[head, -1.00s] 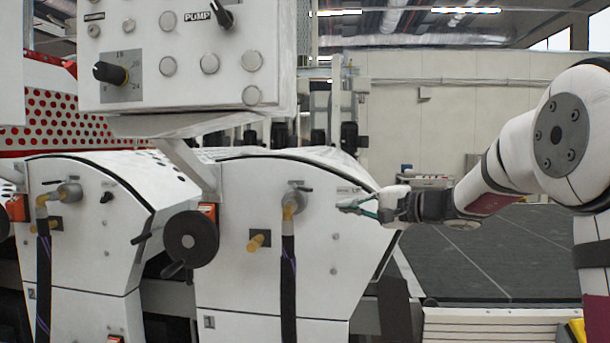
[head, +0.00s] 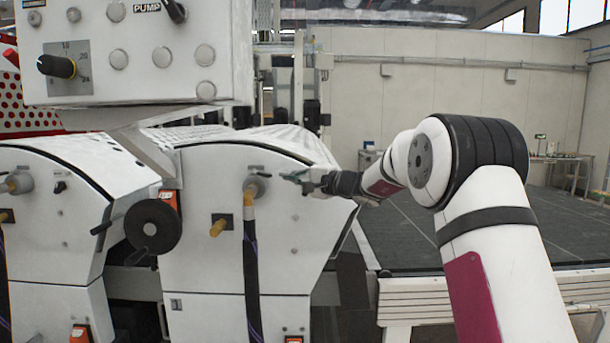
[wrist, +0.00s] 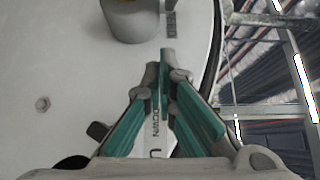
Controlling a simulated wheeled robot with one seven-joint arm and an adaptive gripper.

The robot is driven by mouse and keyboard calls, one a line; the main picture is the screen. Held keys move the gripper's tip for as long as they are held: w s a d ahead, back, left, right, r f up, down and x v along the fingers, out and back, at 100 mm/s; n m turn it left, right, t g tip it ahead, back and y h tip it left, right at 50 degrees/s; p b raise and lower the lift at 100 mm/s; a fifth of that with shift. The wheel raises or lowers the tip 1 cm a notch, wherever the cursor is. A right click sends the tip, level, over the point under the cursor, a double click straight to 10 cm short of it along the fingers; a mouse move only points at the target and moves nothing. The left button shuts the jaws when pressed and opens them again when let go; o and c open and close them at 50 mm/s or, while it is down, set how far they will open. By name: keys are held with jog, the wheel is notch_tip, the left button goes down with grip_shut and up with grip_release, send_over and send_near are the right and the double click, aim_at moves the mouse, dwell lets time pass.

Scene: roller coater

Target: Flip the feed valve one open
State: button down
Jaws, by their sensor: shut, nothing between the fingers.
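Feed valve one (head: 255,187) is a grey round fitting on the white panel of the unit marked 1. A small dark lever (head: 260,174) shows at its top, lying roughly level. A yellow elbow and a black hose hang below the valve. My gripper (head: 288,177) is just right of the valve, with a small gap in the head view. In the wrist view my gripper (wrist: 164,60) has its teal fingers together and empty. A grey cylindrical part (wrist: 130,20), apparently the valve body, is beyond the fingertips. I cannot make out the lever's end there.
A black handwheel (head: 153,228) is left of the valve. A yellow stub (head: 219,227) sticks out below left. The control box (head: 140,55) overhangs above left. The dark floor (head: 400,235) to the right is open.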

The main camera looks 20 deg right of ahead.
aim_at(264, 175)
jog(key=shift+s+a+r+p, duration=0.1)
jog(key=shift+s+a+p, duration=0.2)
jog(key=shift+a, duration=0.4)
jog(key=shift+s+a+r+p, duration=0.1)
jog(key=shift+s+a, duration=0.3)
jog(key=shift+a, duration=0.25)
jog(key=shift+s+a+m+t+h+b, duration=0.2)
jog(key=shift+a+m+t+h+b, duration=0.25)
jog(key=shift+b, duration=0.65)
jog(key=shift+s+a+m+t+h+b, duration=0.1)
jog(key=shift+s+m+t+h+b, duration=0.2)
jog(key=shift+h+b, duration=0.55)
jog(key=shift+m+t+h, duration=0.35)
jog(key=shift+m+h, duration=0.5)
jog(key=shift+h, duration=0.05)
jog(key=a+b, duration=0.1)
jog(key=b, duration=0.3)
jog(key=s+a+b, duration=0.1)
jog(key=a+b, duration=0.1)
jog(key=b, duration=0.3)
jog(key=a+b, duration=0.1)
jog(key=b, duration=0.3)
jog(key=shift+s+a, duration=0.15)
jog(key=shift+s, duration=0.2)
jog(key=shift+a, duration=0.15)
